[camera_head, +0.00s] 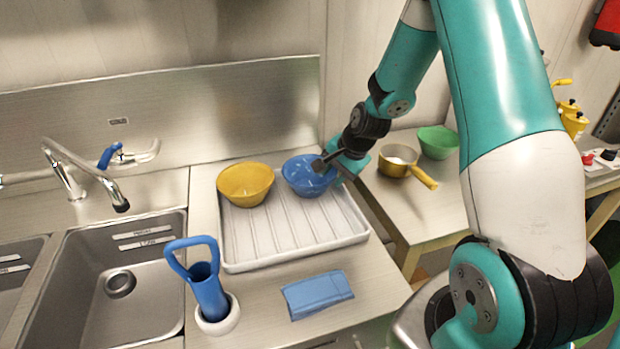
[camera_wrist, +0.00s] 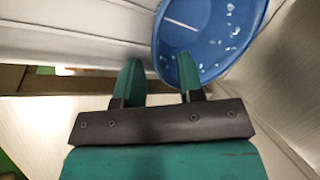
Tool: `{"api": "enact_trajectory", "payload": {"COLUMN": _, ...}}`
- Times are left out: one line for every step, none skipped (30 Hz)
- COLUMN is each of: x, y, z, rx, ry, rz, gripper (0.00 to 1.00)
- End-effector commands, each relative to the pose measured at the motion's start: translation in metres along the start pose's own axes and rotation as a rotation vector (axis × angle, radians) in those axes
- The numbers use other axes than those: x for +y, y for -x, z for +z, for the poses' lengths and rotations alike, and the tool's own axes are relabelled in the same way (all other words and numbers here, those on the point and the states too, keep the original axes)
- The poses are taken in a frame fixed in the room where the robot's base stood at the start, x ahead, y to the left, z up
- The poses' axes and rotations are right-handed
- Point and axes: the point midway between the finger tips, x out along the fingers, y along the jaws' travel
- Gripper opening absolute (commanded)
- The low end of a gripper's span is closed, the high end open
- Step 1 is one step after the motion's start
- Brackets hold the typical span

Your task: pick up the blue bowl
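The blue bowl (camera_head: 303,180) sits at the back right of the white ribbed drying tray (camera_head: 240,266), just right of a yellow bowl (camera_head: 245,186). My gripper (camera_head: 328,168) is at the bowl's right side in the head view, partly covering its rim. In the wrist view the blue bowl (camera_wrist: 215,35) is at the upper right, with pale spots inside. The two teal fingers of my gripper (camera_wrist: 158,60) are spread apart. The bowl's near rim passes between them, with the right finger overlapping the bowl and the left finger outside. Whether either finger touches the rim cannot be told.
A steel sink (camera_head: 115,285) with a faucet (camera_head: 75,175) is at left. A blue handled tool (camera_head: 208,290) in a white holder and a folded blue cloth (camera_head: 317,295) lie in front. A side table holds a yellow pan (camera_head: 398,165) and green bowl (camera_head: 438,143). A steel backsplash (camera_head: 200,115) stands behind.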

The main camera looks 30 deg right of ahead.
Motion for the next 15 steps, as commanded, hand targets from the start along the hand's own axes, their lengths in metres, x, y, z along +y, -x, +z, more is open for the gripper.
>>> {"api": "enact_trajectory", "payload": {"x": 0.000, "y": -0.003, "z": 0.000, "rx": 0.000, "ry": 0.000, "rz": 0.000, "gripper": 0.35}}
{"api": "enact_trajectory", "payload": {"x": 0.000, "y": -0.004, "z": 0.000, "rx": 0.000, "ry": 0.000, "rz": 0.000, "gripper": 0.35}}
{"api": "enact_trajectory", "payload": {"x": 0.000, "y": -0.006, "z": 0.000, "rx": -0.001, "ry": 0.000, "rz": 0.001, "gripper": 0.35}}
{"api": "enact_trajectory", "payload": {"x": 0.000, "y": -0.008, "z": 0.000, "rx": -0.002, "ry": 0.000, "rz": 0.002, "gripper": 0.35}}
{"api": "enact_trajectory", "payload": {"x": 0.000, "y": -0.011, "z": 0.001, "rx": -0.002, "ry": 0.000, "rz": 0.002, "gripper": 0.35}}
{"api": "enact_trajectory", "payload": {"x": -0.001, "y": -0.015, "z": 0.001, "rx": -0.002, "ry": 0.001, "rz": 0.002, "gripper": 0.35}}
{"api": "enact_trajectory", "payload": {"x": 0.000, "y": -0.019, "z": 0.001, "rx": -0.003, "ry": 0.001, "rz": 0.003, "gripper": 0.35}}
{"api": "enact_trajectory", "payload": {"x": 0.000, "y": -0.024, "z": 0.001, "rx": -0.004, "ry": 0.001, "rz": 0.003, "gripper": 0.35}}
{"api": "enact_trajectory", "payload": {"x": -0.001, "y": -0.029, "z": 0.001, "rx": -0.003, "ry": 0.001, "rz": 0.002, "gripper": 0.35}}
{"api": "enact_trajectory", "payload": {"x": 0.000, "y": -0.034, "z": 0.001, "rx": -0.004, "ry": 0.001, "rz": 0.003, "gripper": 0.35}}
{"api": "enact_trajectory", "payload": {"x": 0.000, "y": -0.038, "z": 0.001, "rx": -0.003, "ry": 0.001, "rz": 0.002, "gripper": 0.35}}
{"api": "enact_trajectory", "payload": {"x": 0.000, "y": -0.044, "z": 0.000, "rx": -0.003, "ry": 0.001, "rz": 0.002, "gripper": 0.35}}
{"api": "enact_trajectory", "payload": {"x": 0.000, "y": -0.047, "z": 0.000, "rx": -0.002, "ry": 0.001, "rz": 0.001, "gripper": 0.35}}
{"api": "enact_trajectory", "payload": {"x": 0.000, "y": -0.050, "z": 0.000, "rx": -0.002, "ry": 0.001, "rz": 0.001, "gripper": 0.35}}
{"api": "enact_trajectory", "payload": {"x": 0.000, "y": -0.053, "z": 0.000, "rx": -0.001, "ry": 0.001, "rz": 0.001, "gripper": 0.35}}
